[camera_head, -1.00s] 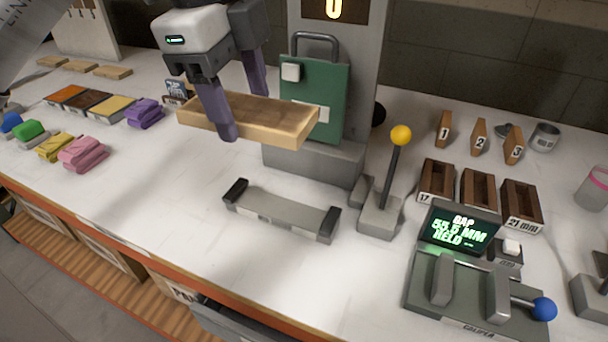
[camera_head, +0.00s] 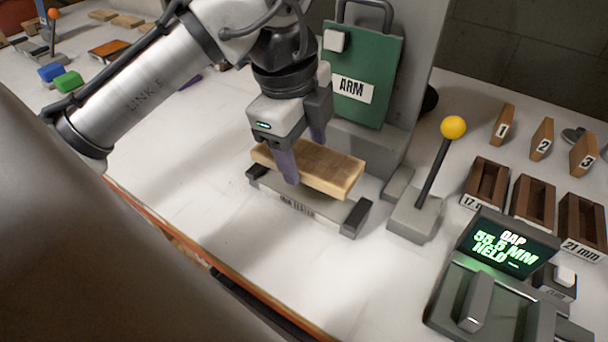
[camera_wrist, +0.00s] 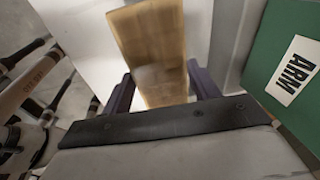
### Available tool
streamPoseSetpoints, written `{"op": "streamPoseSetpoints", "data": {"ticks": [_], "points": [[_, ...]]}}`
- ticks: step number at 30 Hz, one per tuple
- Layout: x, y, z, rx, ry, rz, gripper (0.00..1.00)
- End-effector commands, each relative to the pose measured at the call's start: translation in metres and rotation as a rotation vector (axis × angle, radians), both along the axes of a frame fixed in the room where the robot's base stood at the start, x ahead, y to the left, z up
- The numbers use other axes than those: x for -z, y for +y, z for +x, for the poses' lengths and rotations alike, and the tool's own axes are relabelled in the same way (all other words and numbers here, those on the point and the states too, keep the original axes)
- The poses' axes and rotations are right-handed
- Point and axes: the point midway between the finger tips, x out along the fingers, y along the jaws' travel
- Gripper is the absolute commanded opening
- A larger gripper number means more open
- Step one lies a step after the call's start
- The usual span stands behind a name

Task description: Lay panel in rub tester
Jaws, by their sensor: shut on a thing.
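The wooden panel (camera_head: 328,170) is a light, flat board with a darker stained top. My gripper (camera_head: 303,160) is shut across its width, one purple finger on the near side and one behind. The rub tester (camera_head: 297,206) is a low grey cradle with dark end blocks. The panel is over the cradle, roughly lined up with it, between or just above the end blocks; I cannot tell whether it touches the bed. In the wrist view the panel (camera_wrist: 155,45) extends away between the two fingers.
The green ARM plate (camera_head: 362,75) on its grey post stands close behind my gripper. A lever with a yellow knob (camera_head: 453,127) stands right of the tester. A caliper display (camera_head: 508,247) reads 55.5 mm held. Wooden bins (camera_head: 486,184) stand at right. The counter left of the tester is clear.

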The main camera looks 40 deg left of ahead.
Motion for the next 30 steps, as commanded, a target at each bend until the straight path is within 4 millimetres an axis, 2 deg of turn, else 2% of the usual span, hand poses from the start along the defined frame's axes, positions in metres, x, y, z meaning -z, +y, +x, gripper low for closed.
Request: {"op": "streamPoseSetpoints", "data": {"ticks": [5,13,25,26,30], "points": [[0.016,0.001,0.0,-0.001,0.001,0.002,0.36],[0.052,0.0,0.0,0.0,0.001,0.002,0.36],[0.058,0.0,0.0,0.002,-0.001,0.0,0.36],[0.058,0.0,0.0,0.002,0.0,0.001,0.61],[0.058,0.0,0.0,0.001,0.0,0.001,0.8]]}}
